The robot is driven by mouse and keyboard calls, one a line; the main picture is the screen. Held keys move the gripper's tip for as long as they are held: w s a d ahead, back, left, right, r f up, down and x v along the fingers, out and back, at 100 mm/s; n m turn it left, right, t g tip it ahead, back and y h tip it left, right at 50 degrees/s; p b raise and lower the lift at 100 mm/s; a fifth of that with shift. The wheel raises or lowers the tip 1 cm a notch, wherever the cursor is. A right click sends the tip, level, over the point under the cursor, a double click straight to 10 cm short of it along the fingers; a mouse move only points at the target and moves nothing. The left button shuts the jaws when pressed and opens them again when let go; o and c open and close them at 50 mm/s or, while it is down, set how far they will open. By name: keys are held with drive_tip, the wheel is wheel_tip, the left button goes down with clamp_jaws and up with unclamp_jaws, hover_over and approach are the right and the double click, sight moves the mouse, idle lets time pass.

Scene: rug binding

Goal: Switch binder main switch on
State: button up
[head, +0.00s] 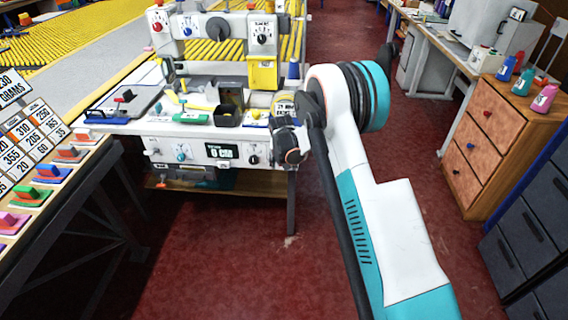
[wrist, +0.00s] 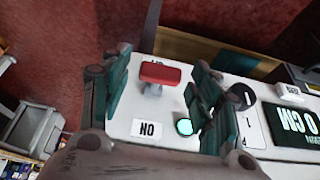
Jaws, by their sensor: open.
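The red main switch (wrist: 160,73) sits on the binder's white front panel (wrist: 235,62) in the wrist view. A label reading ON upside down (wrist: 147,129) is beside it, and a lit teal button (wrist: 184,127) is close by. My gripper (wrist: 160,62) is open, with one teal-padded finger on each side of the red switch; I cannot tell whether either touches it. In the head view my gripper (head: 288,148) is at the right end of the binder's front panel (head: 200,141) and hides the switch.
A 0 CM display (wrist: 291,127) and a black knob (wrist: 242,97) lie right of the gripper in the wrist view. A table with coloured weights (head: 48,172) stands at left, wooden drawers (head: 485,150) at right. Red floor (head: 240,260) is clear between.

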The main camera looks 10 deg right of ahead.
drive_tip(key=c, duration=1.1)
drive_tip(key=shift+o, duration=0.3)
drive_tip(key=shift+w+d+r+g+p, duration=0.15)
drive_tip(key=shift+w+r+g+p, duration=0.1)
drive_tip(key=shift+r+g+p, duration=0.3)
drive_tip(key=shift+w+r+g+y, duration=0.25)
drive_tip(key=shift+g+y, duration=0.25)
drive_tip(key=shift+g, duration=0.35)
drive_tip(key=o, duration=1)
drive_tip(key=shift+o, duration=0.2)
wheel_tip(320, 180, up, 12)
drive_tip(key=s, duration=0.1)
drive_tip(key=shift+s+a, duration=0.2)
